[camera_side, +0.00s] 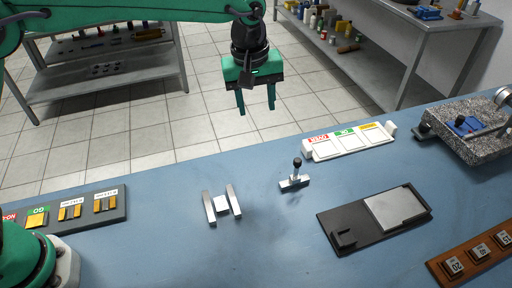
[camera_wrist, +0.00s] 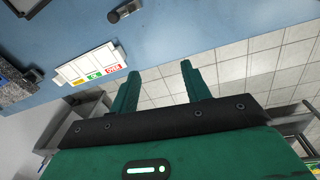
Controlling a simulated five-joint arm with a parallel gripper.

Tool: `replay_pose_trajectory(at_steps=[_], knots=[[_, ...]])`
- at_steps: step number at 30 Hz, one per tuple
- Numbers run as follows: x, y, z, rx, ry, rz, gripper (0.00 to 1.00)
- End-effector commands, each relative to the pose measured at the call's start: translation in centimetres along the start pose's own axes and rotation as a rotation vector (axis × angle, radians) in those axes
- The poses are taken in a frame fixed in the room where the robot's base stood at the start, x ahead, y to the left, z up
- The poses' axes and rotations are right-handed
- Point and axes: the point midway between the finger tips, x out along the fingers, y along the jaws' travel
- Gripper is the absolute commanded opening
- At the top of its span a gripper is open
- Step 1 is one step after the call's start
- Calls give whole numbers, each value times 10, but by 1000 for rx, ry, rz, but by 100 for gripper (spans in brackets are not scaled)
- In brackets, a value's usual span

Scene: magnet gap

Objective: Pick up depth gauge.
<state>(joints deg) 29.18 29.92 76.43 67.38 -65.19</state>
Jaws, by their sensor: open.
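What looks like the depth gauge (camera_side: 292,184) stands upright on the blue bench in the side view, a small silver bar base with a dark stem and black knob. In the wrist view, a small dark and silver piece (camera_wrist: 124,11) at the top edge is probably the same gauge. My gripper (camera_side: 256,110) is open and empty, high above the bench's far edge, behind and left of the gauge and apart from it. Its two green fingers (camera_wrist: 160,70) point toward the bench in the wrist view, with nothing between them.
A silver H-shaped part (camera_side: 222,204) lies left of the gauge. A white labelled tray (camera_side: 350,146) is behind it, and a black plate with a silver pad (camera_side: 345,238) is at right. A label board (camera_side: 75,216), granite block (camera_side: 480,146) and brown weight rack (camera_side: 470,262) stand farther out.

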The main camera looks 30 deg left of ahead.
Motion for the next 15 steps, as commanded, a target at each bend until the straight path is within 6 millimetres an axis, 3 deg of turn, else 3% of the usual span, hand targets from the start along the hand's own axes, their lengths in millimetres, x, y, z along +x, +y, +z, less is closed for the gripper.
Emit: replay_pose_trajectory(at_steps=[9, 15], knots=[[62, 52, 34, -103, -29, -61, 47], [92, 72, 54, -156, -35, -91, 47]])
